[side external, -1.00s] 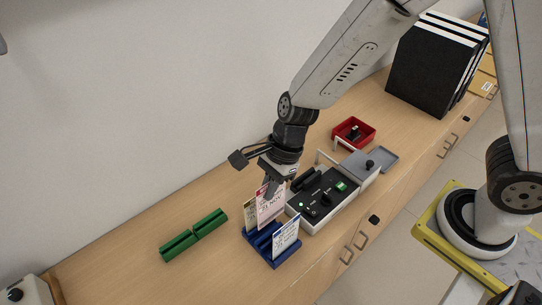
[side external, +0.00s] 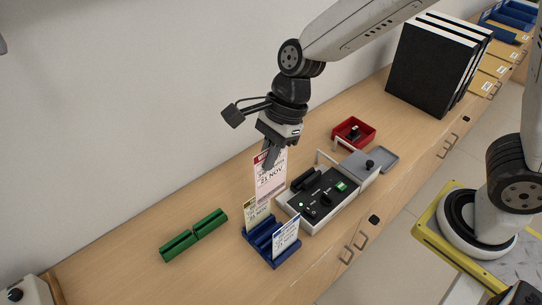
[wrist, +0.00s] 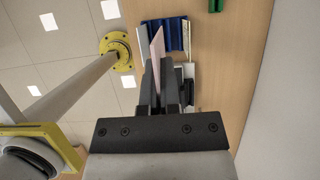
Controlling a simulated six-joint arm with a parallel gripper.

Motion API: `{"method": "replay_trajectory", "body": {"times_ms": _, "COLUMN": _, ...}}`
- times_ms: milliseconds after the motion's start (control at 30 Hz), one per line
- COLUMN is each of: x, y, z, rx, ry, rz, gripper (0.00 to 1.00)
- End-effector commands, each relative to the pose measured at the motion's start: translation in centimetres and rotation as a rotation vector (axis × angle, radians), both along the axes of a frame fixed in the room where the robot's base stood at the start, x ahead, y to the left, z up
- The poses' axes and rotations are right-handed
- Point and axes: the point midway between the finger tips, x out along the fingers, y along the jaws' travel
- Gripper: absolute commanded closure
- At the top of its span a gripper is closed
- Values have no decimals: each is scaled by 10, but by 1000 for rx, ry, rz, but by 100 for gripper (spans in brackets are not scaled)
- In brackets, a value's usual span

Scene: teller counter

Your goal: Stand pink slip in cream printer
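My gripper (side external: 271,157) is shut on the pink slip (side external: 270,182) near its top edge. The slip hangs upright above the blue slotted holder (side external: 283,259), apart from it as far as I can tell. In the wrist view the pink slip (wrist: 157,46) sticks out edge-on between the fingers (wrist: 160,75), with the blue holder (wrist: 173,26) beyond. The cream printer (side external: 309,218), with a black top, a black slotted bar, a knob and a green light, stands just right of the holder.
A green slotted block (side external: 194,236) lies on the counter to the left. Behind the printer are a grey device (side external: 361,166) with a raised handle and a red tray (side external: 353,132). Black binders (side external: 436,67) stand farther back. The wall runs along the left.

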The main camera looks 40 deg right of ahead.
Motion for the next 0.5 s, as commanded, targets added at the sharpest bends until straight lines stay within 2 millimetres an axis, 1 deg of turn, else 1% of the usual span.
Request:
{"method": "replay_trajectory", "body": {"times_ms": 33, "x": 1, "y": 0, "z": 9, "rx": 1, "ry": -5, "rz": 2, "gripper": 100}}
{"method": "replay_trajectory", "body": {"times_ms": 133, "x": 0, "y": 0, "z": 24, "rx": 1, "ry": -4, "rz": 2, "gripper": 100}}
{"method": "replay_trajectory", "body": {"times_ms": 367, "x": 17, "y": -29, "z": 22, "rx": -6, "ry": 1, "rz": -5, "gripper": 100}}
{"method": "replay_trajectory", "body": {"times_ms": 500, "x": 28, "y": -51, "z": 22, "rx": -8, "ry": 0, "rz": -5, "gripper": 100}}
